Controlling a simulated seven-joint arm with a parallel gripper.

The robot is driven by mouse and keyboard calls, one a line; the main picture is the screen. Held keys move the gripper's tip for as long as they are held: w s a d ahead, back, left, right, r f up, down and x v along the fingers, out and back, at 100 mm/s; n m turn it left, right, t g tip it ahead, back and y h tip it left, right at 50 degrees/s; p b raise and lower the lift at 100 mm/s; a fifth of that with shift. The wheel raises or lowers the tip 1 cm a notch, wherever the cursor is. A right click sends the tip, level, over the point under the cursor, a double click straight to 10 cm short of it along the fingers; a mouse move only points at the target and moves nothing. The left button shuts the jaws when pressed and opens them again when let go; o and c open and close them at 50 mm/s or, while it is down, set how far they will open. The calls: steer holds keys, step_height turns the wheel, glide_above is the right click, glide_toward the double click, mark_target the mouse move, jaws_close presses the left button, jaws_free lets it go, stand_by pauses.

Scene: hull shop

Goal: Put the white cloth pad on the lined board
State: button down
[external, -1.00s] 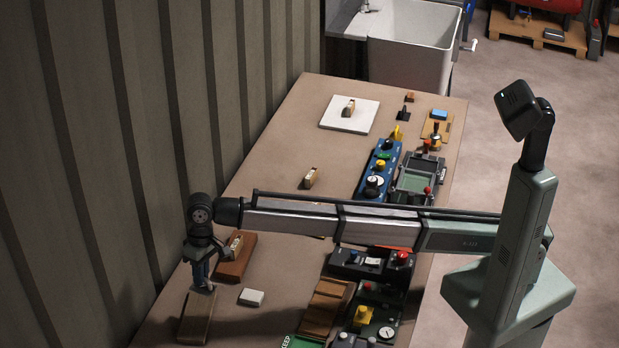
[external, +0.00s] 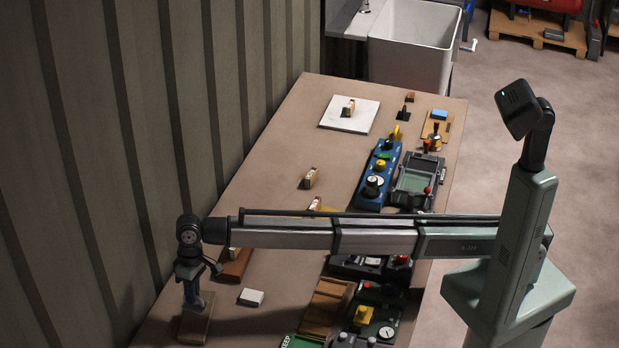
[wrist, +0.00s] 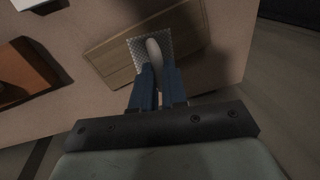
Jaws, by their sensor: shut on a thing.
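The white cloth pad (wrist: 137,46) looks pale grey and finely checked in the wrist view, with a smooth pale rounded grip on top. My gripper (wrist: 158,75) is shut on that grip, its two blue fingers on either side. The lined board (wrist: 112,62) is a brown wooden plank with lengthwise lines, lying directly under the pad. The pad overlaps the middle of the board; I cannot tell whether it touches. In the external view my gripper (external: 193,298) points down over the board (external: 194,328) at the table's near left, and the pad is hardly visible.
A small white block (external: 251,297) lies right of the board. A reddish-brown block (external: 235,266) lies behind it, partly behind my arm. A slatted brown rack (external: 327,303) and control boxes (external: 373,315) line the right side. A ribbed wall stands close on the left.

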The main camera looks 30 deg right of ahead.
steer(key=shift+f, duration=1.8)
steer(key=c, duration=1.2)
jaws_free()
steer(key=shift+f, duration=0.1)
steer(key=shift+o, duration=0.2)
step_height(320, 180, up, 12)
steer(key=w+d, duration=0.1)
steer(key=shift+w+d, duration=0.35)
